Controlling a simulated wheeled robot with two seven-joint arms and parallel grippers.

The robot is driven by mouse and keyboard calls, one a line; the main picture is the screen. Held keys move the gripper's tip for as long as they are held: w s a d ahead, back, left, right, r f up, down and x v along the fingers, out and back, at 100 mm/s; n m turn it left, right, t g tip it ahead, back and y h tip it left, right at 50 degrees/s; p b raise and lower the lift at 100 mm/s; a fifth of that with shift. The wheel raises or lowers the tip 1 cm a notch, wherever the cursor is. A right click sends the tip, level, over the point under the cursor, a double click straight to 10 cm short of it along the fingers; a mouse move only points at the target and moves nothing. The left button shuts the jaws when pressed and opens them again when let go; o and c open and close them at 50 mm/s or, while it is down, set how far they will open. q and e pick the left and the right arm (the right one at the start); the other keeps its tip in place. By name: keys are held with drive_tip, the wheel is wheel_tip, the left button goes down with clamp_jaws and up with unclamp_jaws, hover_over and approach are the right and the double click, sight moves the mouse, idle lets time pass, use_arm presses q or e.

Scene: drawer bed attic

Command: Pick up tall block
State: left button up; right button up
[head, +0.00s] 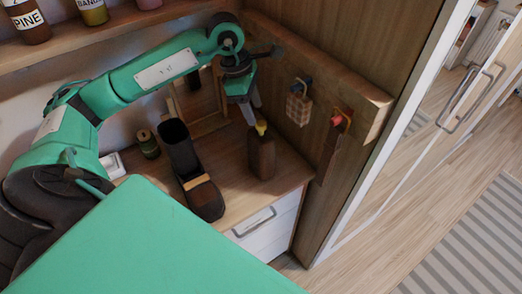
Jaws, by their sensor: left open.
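A tall dark brown block (262,156) stands upright on the wooden drawer top, near its right side. A small yellow piece (261,128) sits at its top. My left gripper (250,114) points down just above the block, with its fingers apart and nothing seen between them. The fingertips are close to the yellow piece; I cannot tell whether they touch it. My right gripper is not in view.
A small dark jar (147,144) stands farther left. A wooden panel with hanging items (298,103) rises at right. Bottles (27,20) line the shelf above.

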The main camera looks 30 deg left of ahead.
sight(258, 123)
use_arm(q)
drive_tip(key=shift+d+f, duration=0.15)
drive_tip(key=shift+f, duration=0.15)
drive_tip(key=shift+d+f+p, duration=0.2)
drive_tip(key=shift+f+p, duration=0.15)
drive_tip(key=shift+p, duration=0.25)
drive_tip(key=p+x, duration=0.1)
drive_tip(key=x, duration=0.2)
drive_tip(key=shift+f+p, duration=0.15)
drive_tip(key=shift+p, duration=0.15)
drive_tip(key=shift+d+f, duration=0.1)
drive_tip(key=shift+f, duration=0.3)
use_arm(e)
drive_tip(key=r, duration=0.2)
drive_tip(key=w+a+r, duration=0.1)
use_arm(q)
clamp_jaws()
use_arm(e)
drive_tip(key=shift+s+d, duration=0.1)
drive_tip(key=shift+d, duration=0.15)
